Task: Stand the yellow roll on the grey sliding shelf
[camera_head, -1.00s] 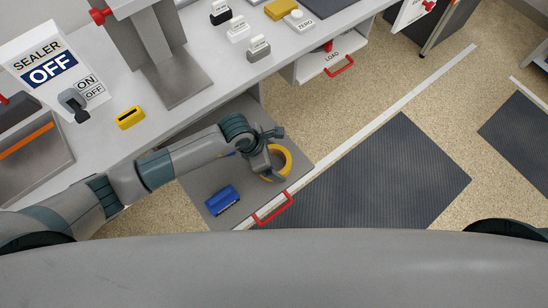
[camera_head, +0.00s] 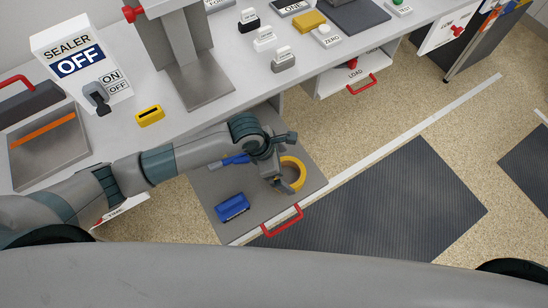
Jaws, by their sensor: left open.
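The yellow roll (camera_head: 303,174) is a ring on the right part of the pulled-out grey sliding shelf (camera_head: 262,213), which has a red front handle. Its left side is partly hidden by my left gripper (camera_head: 286,164), so I cannot tell fully how it rests. My left gripper is open, with one finger over or beside the roll's near left part. I cannot tell whether they touch. My right gripper is out of view.
A blue block-like tool (camera_head: 232,207) lies on the shelf's near left, and another blue item (camera_head: 236,159) shows beside my wrist. The worktop (camera_head: 197,122) with the sealer sign (camera_head: 75,60) is behind. A dark floor mat (camera_head: 390,205) lies right.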

